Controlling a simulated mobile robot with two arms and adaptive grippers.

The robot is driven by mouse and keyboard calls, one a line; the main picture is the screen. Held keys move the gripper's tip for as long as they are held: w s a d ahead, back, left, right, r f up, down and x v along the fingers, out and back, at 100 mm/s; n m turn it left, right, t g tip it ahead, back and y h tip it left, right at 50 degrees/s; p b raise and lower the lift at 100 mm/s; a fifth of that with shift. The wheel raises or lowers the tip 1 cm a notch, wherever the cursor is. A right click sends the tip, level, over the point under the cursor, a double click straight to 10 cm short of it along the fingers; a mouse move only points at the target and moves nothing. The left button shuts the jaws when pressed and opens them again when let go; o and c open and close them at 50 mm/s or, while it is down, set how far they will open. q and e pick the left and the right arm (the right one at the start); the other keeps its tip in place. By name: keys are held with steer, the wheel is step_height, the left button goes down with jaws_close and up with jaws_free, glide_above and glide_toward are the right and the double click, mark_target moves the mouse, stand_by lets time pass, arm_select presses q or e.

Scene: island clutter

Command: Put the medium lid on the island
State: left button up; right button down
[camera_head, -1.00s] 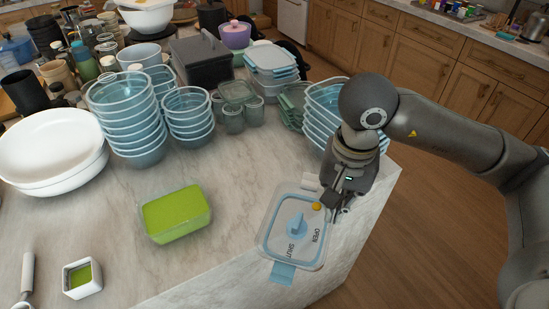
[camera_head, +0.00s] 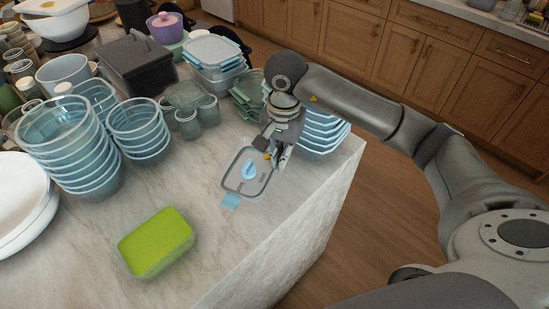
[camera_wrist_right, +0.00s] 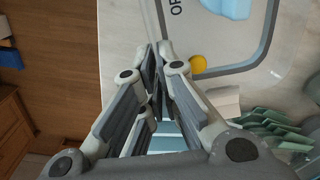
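The medium lid (camera_head: 232,186) is a clear, rounded rectangular lid with a blue-grey seal, a blue centre knob (camera_head: 249,170) and a blue tab. In the head view it is over the island top near the right edge, low and roughly flat; I cannot tell whether it touches the marble. My right gripper (camera_head: 275,157) is at its right edge. In the right wrist view my fingers (camera_wrist_right: 158,55) are close together at the lid's clear edge (camera_wrist_right: 240,82), beside a yellow dot. The island (camera_head: 215,235) has a pale marble top. My left gripper is not in view.
A green-filled container (camera_head: 156,242) sits nearer the front. Stacked blue bowls (camera_head: 75,150) stand left, with small jars (camera_head: 188,122) behind the lid and blue containers (camera_head: 322,130) behind my right gripper. The marble between the green container and lid is clear.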

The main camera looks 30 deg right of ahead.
steer(key=w+f, duration=0.2)
steer(key=f, duration=0.1)
steer(key=shift+w+f+p, duration=0.1)
steer(key=shift+w+p, duration=0.25)
steer(key=shift+p, duration=0.05)
step_height(320, 180, down, 3)
steer(key=shift+w+r+p, duration=0.1)
steer(key=shift+r+p, duration=0.05)
steer(key=shift+p, duration=0.85)
steer(key=shift+f, duration=0.2)
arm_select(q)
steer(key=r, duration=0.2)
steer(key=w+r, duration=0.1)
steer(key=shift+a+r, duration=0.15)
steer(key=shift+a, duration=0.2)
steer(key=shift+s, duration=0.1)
arm_select(e)
steer(key=shift+f, duration=0.1)
steer(key=shift+f+b, duration=0.15)
steer(key=shift+b, duration=0.15)
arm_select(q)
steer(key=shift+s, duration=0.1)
arm_select(e)
steer(key=c, duration=1.6)
jaws_free()
steer(key=shift+c, duration=0.2)
